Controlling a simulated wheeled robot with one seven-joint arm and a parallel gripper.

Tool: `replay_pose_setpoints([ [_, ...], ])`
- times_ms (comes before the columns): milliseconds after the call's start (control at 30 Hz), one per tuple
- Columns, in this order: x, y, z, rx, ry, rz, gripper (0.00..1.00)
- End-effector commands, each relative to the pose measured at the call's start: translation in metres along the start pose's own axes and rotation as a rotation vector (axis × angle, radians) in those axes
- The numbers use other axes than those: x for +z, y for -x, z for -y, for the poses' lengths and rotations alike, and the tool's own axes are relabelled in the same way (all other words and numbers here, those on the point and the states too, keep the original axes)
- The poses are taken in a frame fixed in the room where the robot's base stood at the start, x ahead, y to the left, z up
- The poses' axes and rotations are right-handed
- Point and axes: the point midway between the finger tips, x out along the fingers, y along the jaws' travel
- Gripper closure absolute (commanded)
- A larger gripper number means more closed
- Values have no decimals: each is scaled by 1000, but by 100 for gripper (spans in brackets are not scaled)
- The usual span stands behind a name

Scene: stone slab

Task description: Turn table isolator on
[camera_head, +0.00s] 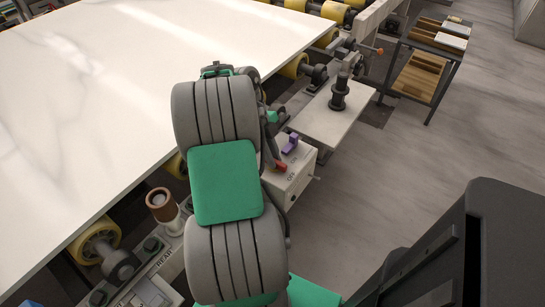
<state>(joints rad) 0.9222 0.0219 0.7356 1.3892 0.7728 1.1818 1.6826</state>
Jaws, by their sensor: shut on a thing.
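A pale box (303,174) with small dark markings on its front stands beside the slab table, partly hidden behind my arm. A red handle (281,167) sits at its top front edge, and a purple piece (291,143) stands on its top. My gripper (275,157) shows only in part as a dark shape past the edge of my grey and green arm. It reaches down to the red handle and is shut on it. The fingertips are mostly hidden, and I cannot read the markings or tell the handle's exact position.
A large white stone slab (100,80) lies on yellow rollers (97,240) at the left. A pale plate with a black post (339,95) stands behind the box. A shelf cart (420,75) is at the back right. The grey floor (400,180) is clear.

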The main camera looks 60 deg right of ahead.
Motion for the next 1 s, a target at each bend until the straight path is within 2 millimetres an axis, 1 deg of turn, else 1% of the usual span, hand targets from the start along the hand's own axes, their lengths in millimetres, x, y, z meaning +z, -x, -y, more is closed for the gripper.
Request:
replay_pose_setpoints([
  [567, 0, 0, 0, -10, 25, 0, 100],
  [767, 0, -1, -1, -44, 106, 0, 100],
  [1000, 0, -1, -2, -117, 282, 0, 100],
])
